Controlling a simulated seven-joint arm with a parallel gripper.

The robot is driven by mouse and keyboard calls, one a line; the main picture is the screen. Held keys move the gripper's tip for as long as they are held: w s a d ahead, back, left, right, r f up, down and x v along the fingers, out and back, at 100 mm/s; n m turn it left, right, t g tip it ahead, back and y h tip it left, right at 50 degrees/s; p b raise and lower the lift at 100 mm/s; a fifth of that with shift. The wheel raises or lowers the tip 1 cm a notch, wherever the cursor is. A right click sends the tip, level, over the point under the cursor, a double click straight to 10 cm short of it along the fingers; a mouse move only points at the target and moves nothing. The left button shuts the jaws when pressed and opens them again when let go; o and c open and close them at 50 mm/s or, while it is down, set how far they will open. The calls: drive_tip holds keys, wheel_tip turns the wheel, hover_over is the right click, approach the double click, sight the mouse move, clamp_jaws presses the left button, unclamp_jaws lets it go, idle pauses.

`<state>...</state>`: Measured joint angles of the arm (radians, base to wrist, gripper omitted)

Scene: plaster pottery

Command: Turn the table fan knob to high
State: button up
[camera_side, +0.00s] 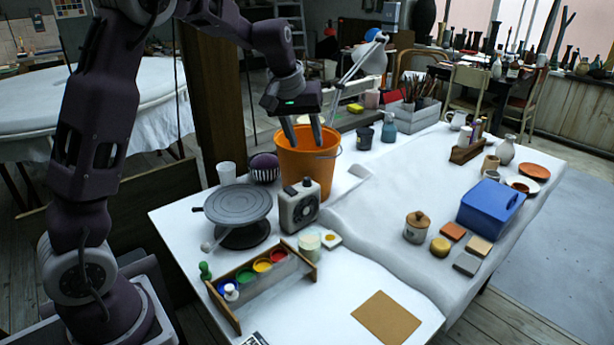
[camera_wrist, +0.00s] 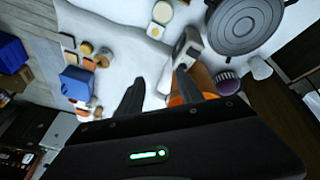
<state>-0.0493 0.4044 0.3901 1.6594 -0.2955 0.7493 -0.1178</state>
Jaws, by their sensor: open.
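The table fan (camera_side: 298,207) is a small pale grey box with a round dark grille, upright on the white-covered table. A small dark knob (camera_side: 307,182) sits on its top; its setting is too small to read. The fan also shows in the wrist view (camera_wrist: 187,47), above the right finger. My gripper (camera_side: 305,143) is open and empty, pointing down, higher than the fan and apart from it. In the side view its fingers overlap the orange bucket's mouth. In the wrist view my gripper (camera_wrist: 159,78) covers part of the bucket.
The orange bucket (camera_side: 307,168) stands right behind the fan. A paint rack (camera_side: 263,284) and a pale jar (camera_side: 309,243) are in front.

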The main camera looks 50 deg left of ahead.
drive_tip(key=n+g+y, duration=0.1)
drive_tip(key=y, duration=0.1)
approach(307, 179)
drive_tip(key=x, duration=0.8)
clamp_jaws()
